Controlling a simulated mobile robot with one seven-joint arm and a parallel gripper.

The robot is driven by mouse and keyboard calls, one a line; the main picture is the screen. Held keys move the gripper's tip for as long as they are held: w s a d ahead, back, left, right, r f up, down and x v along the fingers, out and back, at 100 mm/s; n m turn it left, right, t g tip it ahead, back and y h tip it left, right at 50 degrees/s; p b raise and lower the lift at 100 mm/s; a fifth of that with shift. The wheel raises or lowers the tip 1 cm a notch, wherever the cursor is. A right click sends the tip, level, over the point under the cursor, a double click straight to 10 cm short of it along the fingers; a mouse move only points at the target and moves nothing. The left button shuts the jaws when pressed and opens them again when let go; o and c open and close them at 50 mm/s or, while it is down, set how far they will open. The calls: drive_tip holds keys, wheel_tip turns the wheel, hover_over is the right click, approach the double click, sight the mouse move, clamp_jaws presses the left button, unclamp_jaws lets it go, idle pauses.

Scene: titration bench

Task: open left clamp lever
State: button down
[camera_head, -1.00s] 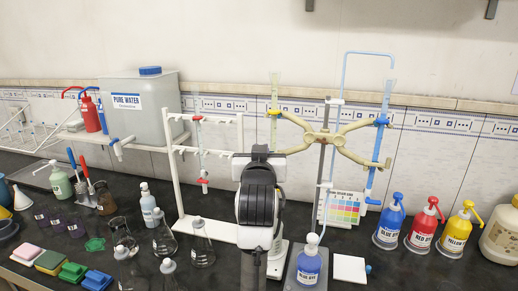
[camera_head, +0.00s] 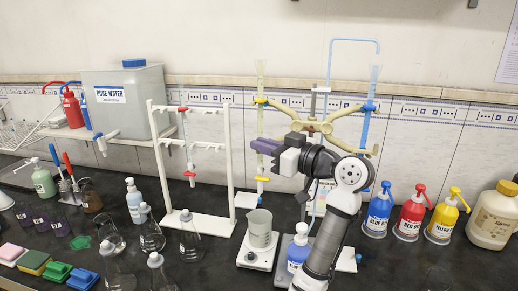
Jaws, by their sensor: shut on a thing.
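The tan double clamp (camera_head: 322,126) is fixed to the grey stand rod in the middle. Its left side holds a burette with yellow markings (camera_head: 261,85), and a yellow lever piece (camera_head: 260,100) shows at the upper left jaw. A blue lever piece (camera_head: 369,107) is at the right jaw, beside the right burette (camera_head: 365,127). My gripper (camera_head: 264,146) points left, below the yellow lever, and crosses the left burette. Its dark purple fingers appear shut on the burette. The exact contact and the clamp's lower left jaw are hidden behind the gripper.
A beaker (camera_head: 260,229) stands on a white stirrer below the left burette. A white rack (camera_head: 199,219) with another burette stands to the left. Dye pump bottles (camera_head: 409,215) stand at right. Flasks crowd the left front.

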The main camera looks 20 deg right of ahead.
drive_tip(key=shift+s+d+n+g+y, duration=0.1)
drive_tip(key=shift+d+n+g+y, duration=0.15)
drive_tip(key=shift+n+g+y, duration=0.35)
drive_tip(key=shift+s+d+n+g+y, duration=0.1)
drive_tip(key=shift+d+n+g+y, duration=0.2)
drive_tip(key=shift+y, duration=0.4)
drive_tip(key=shift+a+b, duration=0.1)
drive_tip(key=shift+b, duration=0.2)
drive_tip(key=c, duration=1.5)
unclamp_jaws()
drive_tip(key=b+v, duration=0.4)
drive_tip(key=v, duration=1)
drive_tip(key=shift+w, duration=0.2)
